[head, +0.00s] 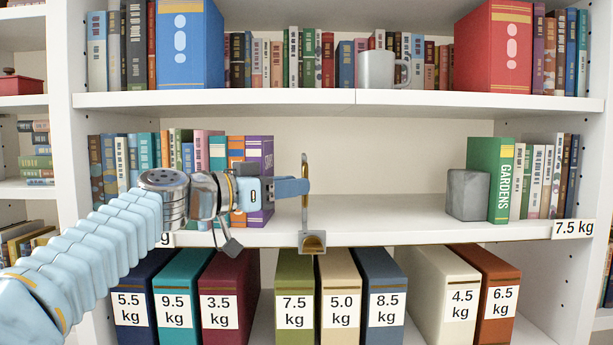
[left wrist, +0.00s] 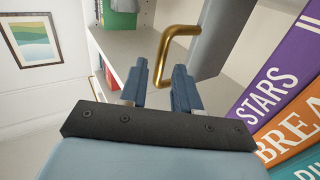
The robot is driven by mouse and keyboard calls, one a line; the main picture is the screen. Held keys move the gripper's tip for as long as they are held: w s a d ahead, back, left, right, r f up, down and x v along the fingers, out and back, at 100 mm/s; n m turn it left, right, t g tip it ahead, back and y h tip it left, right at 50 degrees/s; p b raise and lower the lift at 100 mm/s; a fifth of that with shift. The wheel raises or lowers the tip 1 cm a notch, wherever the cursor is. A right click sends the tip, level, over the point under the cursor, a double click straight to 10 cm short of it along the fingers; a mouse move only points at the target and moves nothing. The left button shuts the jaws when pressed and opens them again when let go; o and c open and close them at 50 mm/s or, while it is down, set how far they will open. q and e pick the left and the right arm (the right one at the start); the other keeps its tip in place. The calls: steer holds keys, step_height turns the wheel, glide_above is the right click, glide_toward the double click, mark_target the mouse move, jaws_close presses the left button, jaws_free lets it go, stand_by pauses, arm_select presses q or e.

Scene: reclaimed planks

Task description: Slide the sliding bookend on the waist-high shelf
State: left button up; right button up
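My left gripper (head: 305,187) reaches in from the left at the bookend. In the left wrist view my left gripper's fingers (left wrist: 160,84) are apart, and the lower end of the handle shows between them with gaps on both sides. Whether a finger touches it I cannot tell. My right gripper is out of view.
Left of the bookend stands a row of books ending in a purple one (head: 266,180). To the right is bare shelf, then a grey block (head: 468,194) against a green GARDENS book (head: 503,180). A mug (head: 376,70) stands on the shelf above; weight-labelled binders stand below.

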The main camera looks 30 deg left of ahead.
arm_select(q)
steer(key=shift+p+x, duration=0.4)
steer(key=shift+x, duration=1.45)
jaws_close()
